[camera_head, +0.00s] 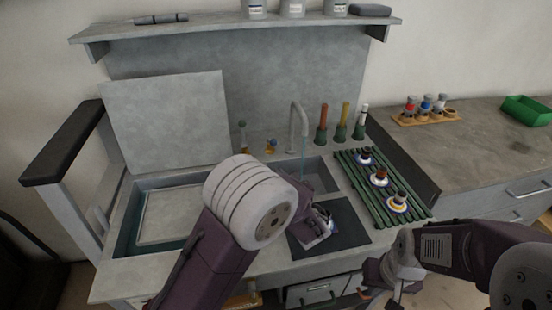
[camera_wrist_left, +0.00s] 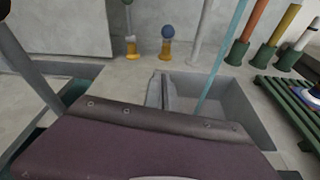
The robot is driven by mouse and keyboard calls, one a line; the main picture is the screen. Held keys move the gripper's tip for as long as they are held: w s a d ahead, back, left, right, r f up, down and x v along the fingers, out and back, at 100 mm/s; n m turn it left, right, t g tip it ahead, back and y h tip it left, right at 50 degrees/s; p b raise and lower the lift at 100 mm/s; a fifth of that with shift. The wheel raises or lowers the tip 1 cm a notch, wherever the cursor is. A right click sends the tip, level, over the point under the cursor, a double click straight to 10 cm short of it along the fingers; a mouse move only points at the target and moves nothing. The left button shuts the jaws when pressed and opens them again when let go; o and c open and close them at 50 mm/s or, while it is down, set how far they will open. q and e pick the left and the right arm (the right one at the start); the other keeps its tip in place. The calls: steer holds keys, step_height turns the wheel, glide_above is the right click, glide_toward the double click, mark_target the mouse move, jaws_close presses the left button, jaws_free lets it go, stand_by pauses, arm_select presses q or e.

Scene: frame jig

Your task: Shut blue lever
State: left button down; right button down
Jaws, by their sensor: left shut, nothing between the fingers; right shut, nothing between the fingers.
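The blue lever (camera_head: 271,144) has a blue knob on a yellow-gold base and stands on the counter left of the faucet (camera_head: 300,122). In the left wrist view the lever (camera_wrist_left: 166,40) stands roughly upright, beyond my left fingers. A thin blue stream (camera_head: 303,160) falls from the faucet into the sink. My left gripper (camera_wrist_left: 160,88) is shut and empty, in front of the lever and apart from it. In the head view its hand (camera_head: 320,220) is partly hidden by my wrist. My right gripper (camera_head: 396,284) is shut and empty at the front right.
A green-knobbed lever (camera_head: 242,126) stands left of the blue one. The sink (camera_head: 318,172) lies in front of the faucet. Coloured handles in green holders (camera_head: 340,130) and a green rack (camera_head: 372,185) stand to the right. A grey panel (camera_head: 165,120) leans at the left.

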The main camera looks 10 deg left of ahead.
mark_target(272, 141)
arm_select(q)
steer(key=b+x, duration=0.1)
steer(key=x, duration=0.8)
steer(key=shift+f, duration=0.1)
steer(key=r, duration=0.4)
steer(key=shift+w+d+p, duration=0.25)
steer(key=shift+p, duration=0.15)
steer(key=shift+r, duration=0.1)
